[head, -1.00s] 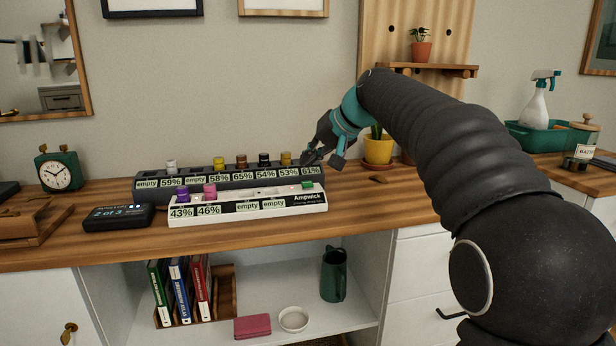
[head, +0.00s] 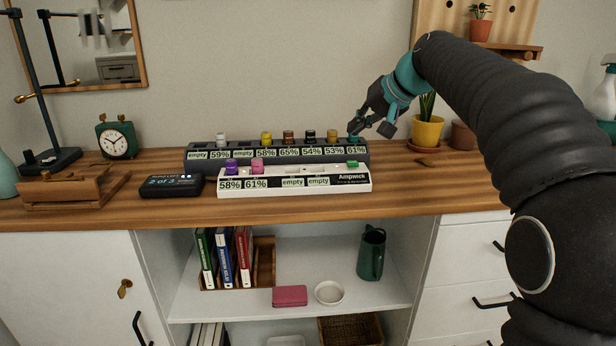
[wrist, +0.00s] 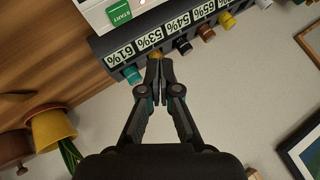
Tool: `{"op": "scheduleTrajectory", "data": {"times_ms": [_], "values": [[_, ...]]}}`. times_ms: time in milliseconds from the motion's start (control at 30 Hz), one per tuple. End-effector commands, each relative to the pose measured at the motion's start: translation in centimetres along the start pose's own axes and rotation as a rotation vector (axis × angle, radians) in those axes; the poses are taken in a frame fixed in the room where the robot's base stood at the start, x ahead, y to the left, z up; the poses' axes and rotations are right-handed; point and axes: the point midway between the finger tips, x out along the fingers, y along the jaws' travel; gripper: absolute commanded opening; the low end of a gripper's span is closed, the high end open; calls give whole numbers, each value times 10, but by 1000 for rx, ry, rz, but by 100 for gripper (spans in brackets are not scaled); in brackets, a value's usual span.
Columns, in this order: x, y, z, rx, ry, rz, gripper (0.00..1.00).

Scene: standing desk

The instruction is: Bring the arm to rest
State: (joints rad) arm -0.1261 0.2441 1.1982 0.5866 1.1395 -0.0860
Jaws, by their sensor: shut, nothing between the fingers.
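My gripper (head: 366,127) is shut and empty. It hangs above the right end of the dark rack (head: 277,166), near its 61% label. In the wrist view my gripper (wrist: 159,68) has its fingertips together, over the rack edge near the 53% label in the picture. A teal cell (wrist: 132,74) stands in the 61% slot beside the fingers. My arm reaches in from the right of the head view, bent over the desk.
A white Ampwick charger (head: 275,184) with purple and pink cells stands before the rack. A yellow plant pot (head: 428,130) stands right of my gripper. A dark display box (head: 172,186) and green clock (head: 117,139) are left. Bare wooden desktop (head: 400,185) lies right of the charger.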

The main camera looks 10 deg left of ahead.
Motion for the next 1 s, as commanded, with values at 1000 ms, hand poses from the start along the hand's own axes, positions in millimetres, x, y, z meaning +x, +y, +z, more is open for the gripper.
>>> {"op": "scheduleTrajectory", "data": {"times_ms": [1000], "values": [[-112, 106, 264, 3, -22, 415, 0]]}}
